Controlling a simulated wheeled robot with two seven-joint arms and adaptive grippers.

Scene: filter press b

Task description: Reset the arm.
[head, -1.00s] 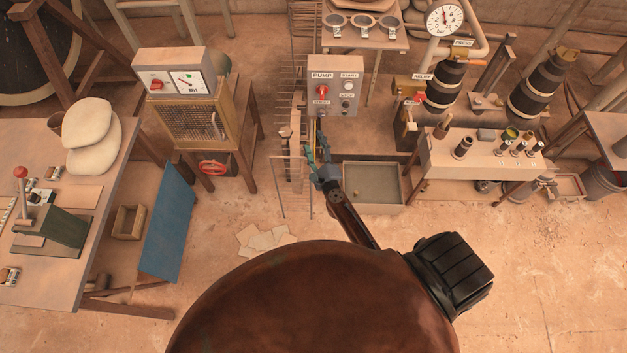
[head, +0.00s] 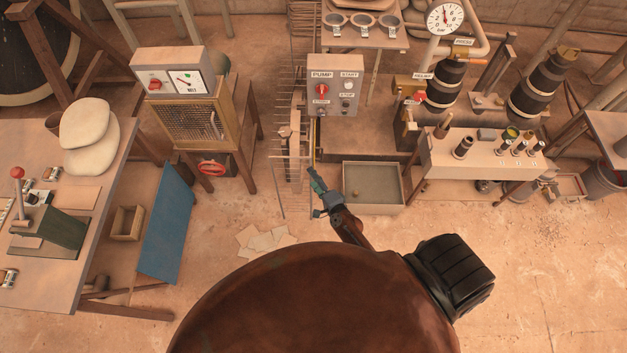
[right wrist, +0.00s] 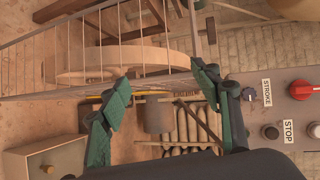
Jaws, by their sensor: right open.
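My right gripper (head: 318,186) is in the middle of the head view, in front of the filter press frame and below the pump control box (head: 335,85). In the right wrist view its two green fingers (right wrist: 165,105) are spread apart with nothing held between them. Beyond the fingers are a wire guard (right wrist: 95,50) and a pale rounded beam (right wrist: 120,65). The box's STOP button (right wrist: 269,131) and STROKE knob (right wrist: 249,94) show to the right of the fingers, apart from them. My left gripper is in neither view.
A grey tray (head: 373,201) stands on the floor just right of my right gripper. A bench (head: 450,165) with several bottles is further right. A blue board (head: 167,222) leans at the left table (head: 90,240). The floor at the lower right is clear.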

